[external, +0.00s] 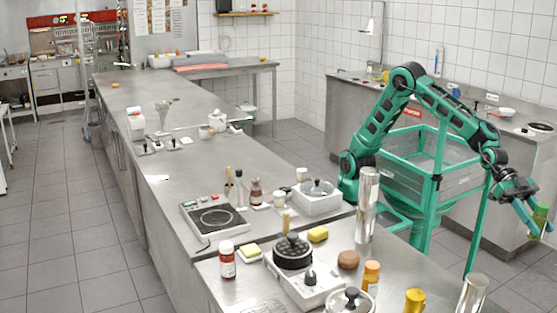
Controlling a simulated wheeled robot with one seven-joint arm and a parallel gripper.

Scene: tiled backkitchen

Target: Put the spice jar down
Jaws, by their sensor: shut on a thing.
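My gripper (540,224) is at the far right of the external view, at the end of my green arm. It is shut on a small jar, the spice jar (540,211), which looks green with a reddish top. The jar is held in the air, to the right of the front steel counter and in front of the sink counter. Its lower part is partly hidden by the fingers. I cannot tell its exact tilt.
The front steel counter (215,272) holds a red-labelled jar (227,261), an orange-capped bottle (371,274), a yellow-topped jar (414,301), tall metal cylinders (367,205), sponges and a scale-like device. The sink counter (465,125) stands behind my arm. The long middle counter has bare stretches.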

